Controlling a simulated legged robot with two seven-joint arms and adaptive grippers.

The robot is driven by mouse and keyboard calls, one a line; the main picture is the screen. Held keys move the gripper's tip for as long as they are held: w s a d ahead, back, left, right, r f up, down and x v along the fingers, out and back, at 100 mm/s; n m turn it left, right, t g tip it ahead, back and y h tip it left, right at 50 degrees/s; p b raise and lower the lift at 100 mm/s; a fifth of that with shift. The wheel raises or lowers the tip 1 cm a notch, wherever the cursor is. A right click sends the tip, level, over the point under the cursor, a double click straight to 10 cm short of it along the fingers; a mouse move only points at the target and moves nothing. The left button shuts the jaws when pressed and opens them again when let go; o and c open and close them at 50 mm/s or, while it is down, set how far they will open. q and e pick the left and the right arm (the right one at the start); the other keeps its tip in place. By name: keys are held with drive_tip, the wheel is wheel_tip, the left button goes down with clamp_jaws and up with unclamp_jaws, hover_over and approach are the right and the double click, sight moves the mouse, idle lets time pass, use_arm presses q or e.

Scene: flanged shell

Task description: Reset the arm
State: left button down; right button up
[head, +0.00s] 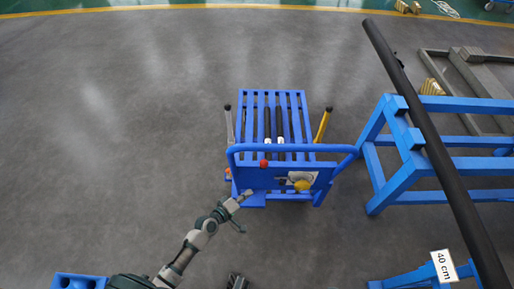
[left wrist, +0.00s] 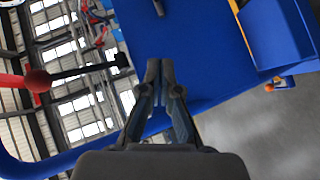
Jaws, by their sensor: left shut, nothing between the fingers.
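My left arm comes in from the lower left in the head view. Its gripper (head: 246,193) is at the near lower-left corner of the blue cart (head: 262,183). In the left wrist view the two dark fingers (left wrist: 161,68) are together at their tips, with nothing between them. Behind them is a broad blue panel (left wrist: 190,35); I cannot tell whether the fingertips touch it. A small dark part (head: 236,282) shows at the bottom edge of the head view. It may be my right gripper, but its fingers cannot be made out.
The cart has a slatted top with black rods, a push handle (head: 345,150) and a yellow-handled tool (head: 322,124). A long black pipe (head: 425,130) rests across a blue stand (head: 395,184) at right. Floor at left is clear.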

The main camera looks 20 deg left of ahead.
use_arm(q)
drive_tip(key=s+d+f+m+g+y+p, duration=0.25)
drive_tip(key=s+f+m+g, duration=0.25)
drive_tip(key=s+f, duration=0.65)
drive_tip(key=s+a+f+m+g+y+p, duration=0.1)
drive_tip(key=s+a+f+m+g+y, duration=0.1)
drive_tip(key=s+f, duration=0.4)
drive_tip(key=s+a+f+m+g+y+p, duration=0.1)
drive_tip(key=s+f, duration=0.5)
drive_tip(key=s, duration=0.8)
drive_tip(key=shift+a+f+m+g+y+p, duration=0.15)
drive_tip(key=shift+a+m+g+y+p, duration=0.35)
drive_tip(key=shift+a+m+g, duration=1)
use_arm(e)
drive_tip(key=s+f, duration=0.2)
drive_tip(key=f, duration=0.4)
drive_tip(key=s+d+f, duration=0.1)
drive_tip(key=s+f, duration=0.1)
drive_tip(key=f, duration=0.5)
drive_tip(key=shift+s+d+f+g, duration=0.2)
drive_tip(key=shift+s+f+g, duration=0.05)
drive_tip(key=shift+s+g, duration=0.05)
use_arm(q)
drive_tip(key=shift+d+m+g, duration=0.3)
drive_tip(key=shift+d+m, duration=0.1)
drive_tip(key=shift+d, duration=0.05)
use_arm(e)
drive_tip(key=shift+d, duration=0.1)
